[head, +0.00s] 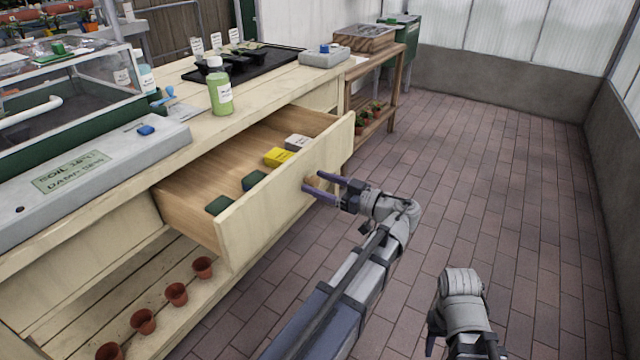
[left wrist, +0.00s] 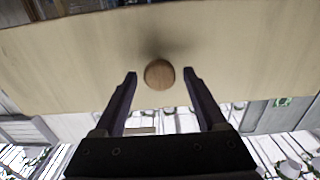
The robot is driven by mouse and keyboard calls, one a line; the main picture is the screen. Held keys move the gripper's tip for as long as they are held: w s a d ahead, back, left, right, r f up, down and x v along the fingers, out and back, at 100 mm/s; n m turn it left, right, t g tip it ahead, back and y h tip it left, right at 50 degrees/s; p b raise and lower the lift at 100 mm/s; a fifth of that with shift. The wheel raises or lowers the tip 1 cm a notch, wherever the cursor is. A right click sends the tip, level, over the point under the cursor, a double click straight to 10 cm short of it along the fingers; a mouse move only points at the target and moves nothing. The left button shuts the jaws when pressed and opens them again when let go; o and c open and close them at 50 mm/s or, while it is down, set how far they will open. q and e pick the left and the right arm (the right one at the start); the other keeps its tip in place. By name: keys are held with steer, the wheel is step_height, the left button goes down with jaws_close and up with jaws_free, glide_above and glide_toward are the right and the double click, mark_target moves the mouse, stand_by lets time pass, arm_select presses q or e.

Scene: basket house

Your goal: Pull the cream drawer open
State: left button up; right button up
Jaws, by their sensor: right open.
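The cream drawer (head: 265,212) stands pulled out from the bench, its inside in view. Its round wooden knob (left wrist: 159,74) is on the front panel. My left gripper (head: 318,187) is at the knob. In the left wrist view its two fingers (left wrist: 160,76) are spread on either side of the knob, with a small gap showing on each side. My right gripper (head: 465,345) is low at the bottom edge of the head view, open, away from the drawer and partly cut off.
The drawer holds a yellow box (head: 277,157), a grey-white box (head: 297,142) and two dark green items (head: 254,179). A green bottle (head: 219,92) stands on the bench above. Small terracotta pots (head: 176,293) line the lower shelf. The brick floor to the right is clear.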

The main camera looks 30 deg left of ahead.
arm_select(q)
steer(key=d, duration=0.7)
steer(key=shift+s+d, duration=0.3)
steer(key=shift+d, duration=0.1)
